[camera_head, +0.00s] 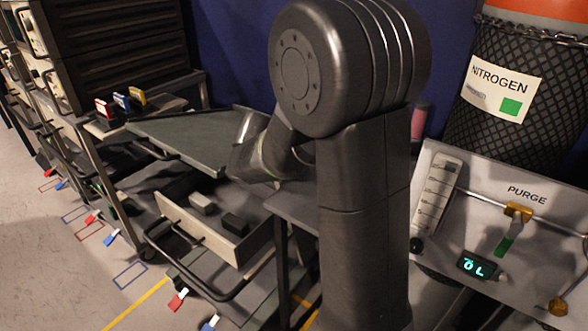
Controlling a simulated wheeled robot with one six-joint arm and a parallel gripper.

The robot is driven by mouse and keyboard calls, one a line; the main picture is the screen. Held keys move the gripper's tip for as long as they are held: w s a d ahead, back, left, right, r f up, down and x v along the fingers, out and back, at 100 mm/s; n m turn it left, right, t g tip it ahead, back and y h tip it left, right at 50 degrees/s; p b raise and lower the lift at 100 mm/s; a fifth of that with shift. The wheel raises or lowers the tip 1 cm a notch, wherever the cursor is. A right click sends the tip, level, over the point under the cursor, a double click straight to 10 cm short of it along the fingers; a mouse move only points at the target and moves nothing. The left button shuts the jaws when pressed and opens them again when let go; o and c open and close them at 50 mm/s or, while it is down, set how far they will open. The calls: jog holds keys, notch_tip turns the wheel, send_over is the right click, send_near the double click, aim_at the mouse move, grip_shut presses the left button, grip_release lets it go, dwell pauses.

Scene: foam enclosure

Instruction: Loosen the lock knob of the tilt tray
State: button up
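A flat dark grey-green tray (190,134) with a raised edge, which looks like the tilt tray, sits left of centre. It appears slightly slanted, but its exact angle is hard to tell. My arm covers its right end. I cannot make out a lock knob on it; that side is hidden behind my arm. My arm's links reach down and left over the tray's right end. My gripper does not show, so I cannot see whether it is open or touching anything.
Small red, blue and yellow items (121,101) stand on a shelf at the left. At right are a PURGE panel (480,215) and a NITROGEN cylinder (515,45). Floor (60,285) is free at left.

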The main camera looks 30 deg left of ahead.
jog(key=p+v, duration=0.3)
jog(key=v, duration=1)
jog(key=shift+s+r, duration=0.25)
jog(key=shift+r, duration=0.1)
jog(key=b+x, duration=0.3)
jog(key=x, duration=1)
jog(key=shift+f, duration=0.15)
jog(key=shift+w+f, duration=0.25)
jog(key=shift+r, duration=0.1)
